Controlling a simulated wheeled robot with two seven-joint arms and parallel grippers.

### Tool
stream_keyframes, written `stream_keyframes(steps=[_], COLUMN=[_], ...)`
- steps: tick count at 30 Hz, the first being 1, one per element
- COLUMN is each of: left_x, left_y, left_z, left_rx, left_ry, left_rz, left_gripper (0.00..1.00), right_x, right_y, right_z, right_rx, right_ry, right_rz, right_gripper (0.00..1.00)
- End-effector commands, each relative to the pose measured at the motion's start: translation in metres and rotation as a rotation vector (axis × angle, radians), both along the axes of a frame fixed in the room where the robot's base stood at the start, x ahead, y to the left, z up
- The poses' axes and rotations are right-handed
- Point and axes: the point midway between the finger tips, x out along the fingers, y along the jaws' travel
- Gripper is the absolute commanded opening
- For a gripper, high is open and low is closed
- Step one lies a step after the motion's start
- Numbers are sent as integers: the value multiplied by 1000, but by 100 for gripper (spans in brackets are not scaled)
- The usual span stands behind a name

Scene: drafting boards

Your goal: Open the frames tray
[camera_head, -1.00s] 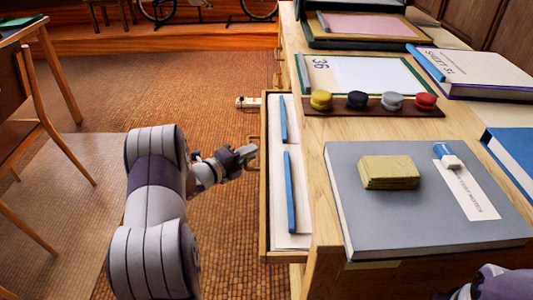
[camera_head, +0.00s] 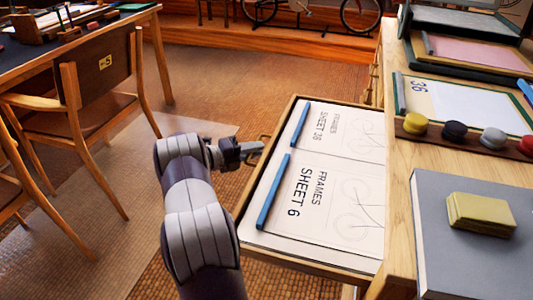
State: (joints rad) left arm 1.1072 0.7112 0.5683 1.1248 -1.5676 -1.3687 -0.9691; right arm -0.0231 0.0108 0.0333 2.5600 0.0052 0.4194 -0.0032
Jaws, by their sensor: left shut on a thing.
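The frames tray (camera_head: 310,266) is a shallow wooden drawer, pulled well out to the left from the wooden cabinet. Inside lie sheets marked "FRAMES SHEET 36" (camera_head: 345,128) and "FRAMES SHEET 6" (camera_head: 325,205), with bicycle drawings. Two blue strips (camera_head: 273,192) lie along the sheets' left edges. My left gripper (camera_head: 252,148) is at the tray's left front, shut on its brass handle (camera_head: 263,137). The fingers partly hide the handle. My right gripper is not in view.
On the cabinet top (camera_head: 398,210) are a grey book (camera_head: 470,255) with a yellow block (camera_head: 482,213) and a row of coloured round knobs (camera_head: 454,131). A chair (camera_head: 100,95) and a desk stand at the left. The floor between is clear.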

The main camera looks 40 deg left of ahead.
Motion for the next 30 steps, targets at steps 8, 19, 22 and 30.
stream_keyframes(steps=[8,19,22,30], left_x=[-4,-3,-3,-20], left_y=[7,7,7,13], left_z=[-1,-1,-1,6], left_rx=[-2,-2,-1,-2], left_ry=[1,1,0,1], left_rz=[-1,0,0,4], left_gripper=[0,36,36,36], right_x=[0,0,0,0], right_y=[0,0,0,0], right_z=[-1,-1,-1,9], right_rx=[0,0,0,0], right_ry=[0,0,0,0], right_rz=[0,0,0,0], right_gripper=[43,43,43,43])
